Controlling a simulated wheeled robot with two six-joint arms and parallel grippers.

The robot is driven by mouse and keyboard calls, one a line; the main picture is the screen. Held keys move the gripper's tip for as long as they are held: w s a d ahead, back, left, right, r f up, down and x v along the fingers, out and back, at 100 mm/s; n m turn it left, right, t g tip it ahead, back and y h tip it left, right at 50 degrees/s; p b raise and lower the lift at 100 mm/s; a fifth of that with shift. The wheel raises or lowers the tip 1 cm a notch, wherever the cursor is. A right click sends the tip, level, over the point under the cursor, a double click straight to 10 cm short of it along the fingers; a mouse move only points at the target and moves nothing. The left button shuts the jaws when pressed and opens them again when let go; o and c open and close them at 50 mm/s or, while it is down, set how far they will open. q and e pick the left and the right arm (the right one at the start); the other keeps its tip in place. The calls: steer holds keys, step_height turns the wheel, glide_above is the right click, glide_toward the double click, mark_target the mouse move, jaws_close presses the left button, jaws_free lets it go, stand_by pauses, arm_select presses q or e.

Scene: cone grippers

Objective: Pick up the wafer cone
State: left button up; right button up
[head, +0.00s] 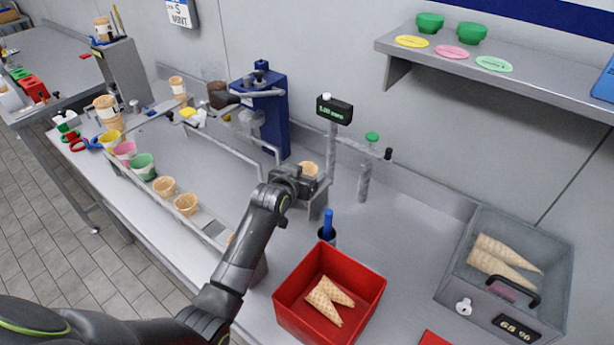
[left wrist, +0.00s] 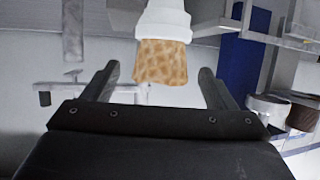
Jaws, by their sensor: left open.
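A wafer cone (head: 309,169) shows in the head view just behind my left gripper (head: 303,184), which hides its lower part. In the left wrist view, a wafer cone (left wrist: 161,62) with a white part above its waffle surface stands between and beyond the fingertips of my left gripper (left wrist: 158,78). The gripper is open, with a gap on both sides of the cone. I cannot tell how far ahead of the fingertips the cone is. My right gripper is in neither view.
A red box (head: 289,302) holds two cones. A grey container (head: 450,282) at the right holds more. A blue machine (head: 273,125) and a price display post (head: 333,140) stand behind the gripper. A rack with several cups and cones (head: 186,204) lies left.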

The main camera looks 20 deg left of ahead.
arm_select(q)
steer(key=shift+x, duration=1.2)
steer(key=shift+c, duration=0.2)
steer(key=c, duration=0.7)
